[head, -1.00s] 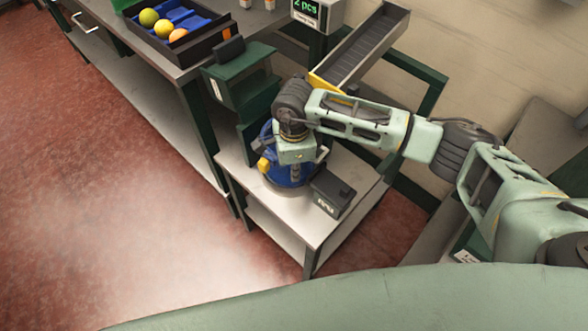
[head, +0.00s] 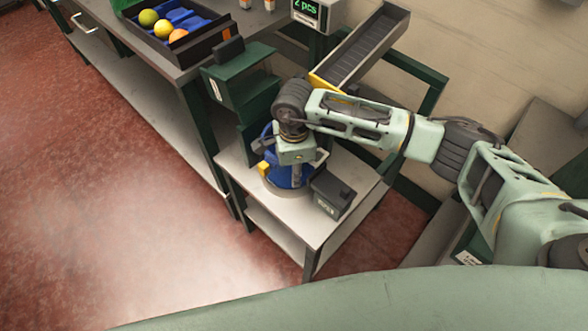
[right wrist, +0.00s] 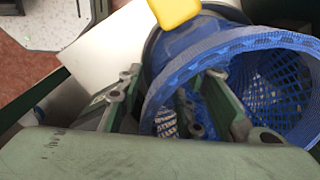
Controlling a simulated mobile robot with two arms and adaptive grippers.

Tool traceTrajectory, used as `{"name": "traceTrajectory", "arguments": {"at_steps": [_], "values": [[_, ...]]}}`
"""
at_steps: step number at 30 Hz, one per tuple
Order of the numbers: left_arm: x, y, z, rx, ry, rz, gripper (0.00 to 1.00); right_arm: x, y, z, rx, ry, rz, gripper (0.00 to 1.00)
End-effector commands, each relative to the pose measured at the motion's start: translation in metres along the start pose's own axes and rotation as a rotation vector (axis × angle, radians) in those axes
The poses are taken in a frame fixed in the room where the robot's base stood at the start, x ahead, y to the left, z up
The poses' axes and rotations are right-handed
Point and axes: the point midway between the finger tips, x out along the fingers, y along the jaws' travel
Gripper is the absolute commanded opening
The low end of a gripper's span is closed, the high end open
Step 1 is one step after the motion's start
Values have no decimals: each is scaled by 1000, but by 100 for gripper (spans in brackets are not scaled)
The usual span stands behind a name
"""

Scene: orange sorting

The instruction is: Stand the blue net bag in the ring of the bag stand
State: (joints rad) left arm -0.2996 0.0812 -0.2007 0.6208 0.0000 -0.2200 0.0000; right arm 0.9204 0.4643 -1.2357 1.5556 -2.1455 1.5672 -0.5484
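The blue net bag (right wrist: 275,85) is open-mouthed in the right wrist view, its thick rim facing the camera. In the head view the bag (head: 284,178) is upright on the small side table, under my right gripper. My right gripper (right wrist: 175,100) is open, with one finger outside the bag's rim and the other inside its mouth. The bag stand is mostly hidden by the bag and my arm; a grey round base (head: 270,186) shows at the bag's foot. I cannot see clearly how the ring meets the bag. My left gripper is not in view.
A dark box (head: 333,192) stands close to the bag's right on the side table (head: 300,228). A green machine (head: 240,85) is behind. A chute (head: 362,48) is at the upper right. A tray of fruit (head: 205,50) is on the long bench.

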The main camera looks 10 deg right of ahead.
Motion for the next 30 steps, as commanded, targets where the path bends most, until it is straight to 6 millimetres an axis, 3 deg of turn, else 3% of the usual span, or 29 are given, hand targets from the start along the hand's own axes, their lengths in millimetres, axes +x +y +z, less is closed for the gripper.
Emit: {"name": "traceTrajectory", "arguments": {"at_steps": [11,30], "values": [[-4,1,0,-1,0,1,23,-6,0,0,0,0,0,34],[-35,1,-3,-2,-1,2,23,-57,0,0,0,0,-1,34]]}}
